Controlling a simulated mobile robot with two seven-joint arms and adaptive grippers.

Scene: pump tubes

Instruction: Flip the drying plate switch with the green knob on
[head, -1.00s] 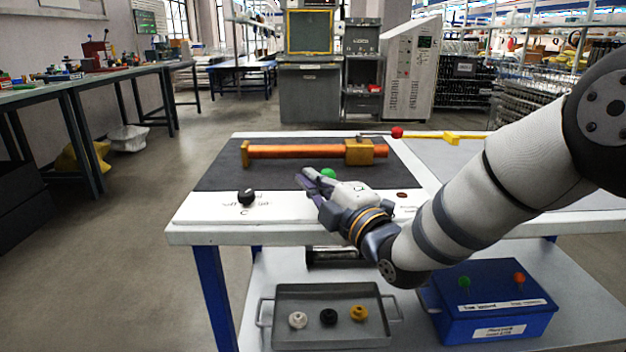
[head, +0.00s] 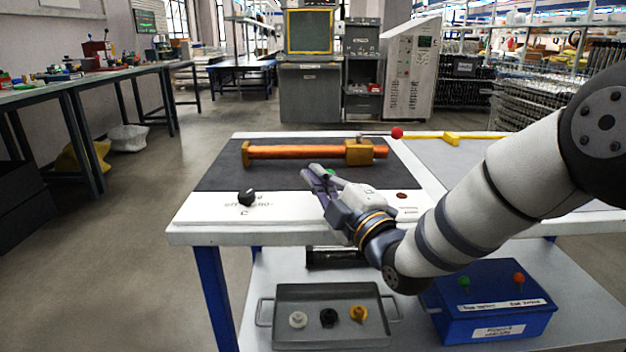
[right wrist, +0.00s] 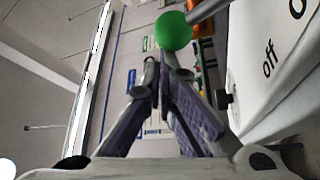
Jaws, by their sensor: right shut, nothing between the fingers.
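The switch's green knob (head: 331,172) shows in the head view at the front edge of the dark drying plate (head: 215,178), partly hidden by my right gripper (head: 312,172). In the right wrist view the green ball knob (right wrist: 173,31) sits on a grey metal lever, just past my fingertips (right wrist: 160,68). The white panel (right wrist: 285,85) beside it reads "off" on its near part. My right gripper is shut and empty, its fingers very close to the knob. I cannot tell whether they touch. My left gripper is not in view.
A black rotary knob (head: 247,197) is on the white front panel, left of my gripper. A copper-coloured tube (head: 300,152) with brass ends lies on the plate. A red ball (head: 397,133) is behind. Below are a grey tray (head: 290,335) and a blue box (head: 495,312).

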